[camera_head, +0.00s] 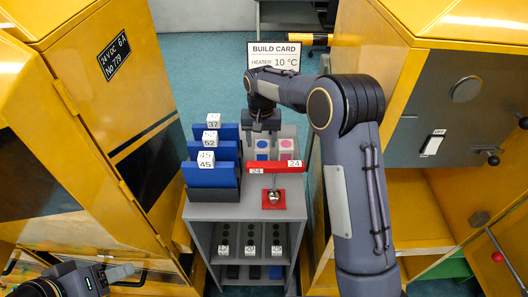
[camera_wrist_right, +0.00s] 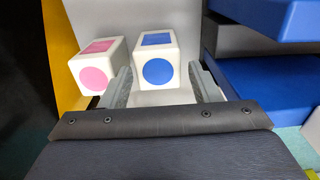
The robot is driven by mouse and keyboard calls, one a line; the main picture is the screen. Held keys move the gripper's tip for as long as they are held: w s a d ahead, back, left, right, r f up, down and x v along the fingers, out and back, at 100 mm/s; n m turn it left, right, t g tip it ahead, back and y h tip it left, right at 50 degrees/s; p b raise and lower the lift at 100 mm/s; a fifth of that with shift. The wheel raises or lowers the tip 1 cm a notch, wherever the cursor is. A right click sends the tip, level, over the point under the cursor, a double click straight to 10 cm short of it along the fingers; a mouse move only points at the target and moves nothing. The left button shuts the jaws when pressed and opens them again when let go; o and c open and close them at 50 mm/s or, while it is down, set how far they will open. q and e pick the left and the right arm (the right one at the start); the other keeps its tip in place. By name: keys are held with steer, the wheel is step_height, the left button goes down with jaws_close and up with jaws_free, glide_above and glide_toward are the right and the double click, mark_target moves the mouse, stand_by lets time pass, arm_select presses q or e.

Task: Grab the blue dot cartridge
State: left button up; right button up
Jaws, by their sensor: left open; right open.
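The blue dot cartridge (camera_wrist_right: 157,72) is a white block with a blue circle on its front and a blue square on top. In the head view it (camera_head: 262,146) stands on the grey cart top, left of the pink dot cartridge (camera_head: 286,148). My right gripper (camera_head: 264,122) is open over it. In the right wrist view the gripper's fingers (camera_wrist_right: 160,84) lie on either side of the blue dot cartridge; I see no grip on it. The left finger is between the blue and pink cartridges (camera_wrist_right: 98,66). My left gripper (camera_head: 128,277) is open and empty at bottom left.
Blue blocks with number tags (camera_head: 212,176) stand left of the cartridges. A red bar (camera_head: 274,168) and a red plate with a metal knob (camera_head: 272,199) are in front. Yellow cabinets flank the cart (camera_head: 200,212). A build card (camera_head: 275,56) stands behind.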

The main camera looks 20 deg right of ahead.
mark_target(262, 144)
steer(key=shift+d+f+p, duration=0.1)
steer(key=shift+f+p, duration=0.5)
steer(key=shift+f, duration=1.75)
steer(key=c, duration=0.8)
steer(key=shift+r, duration=0.1)
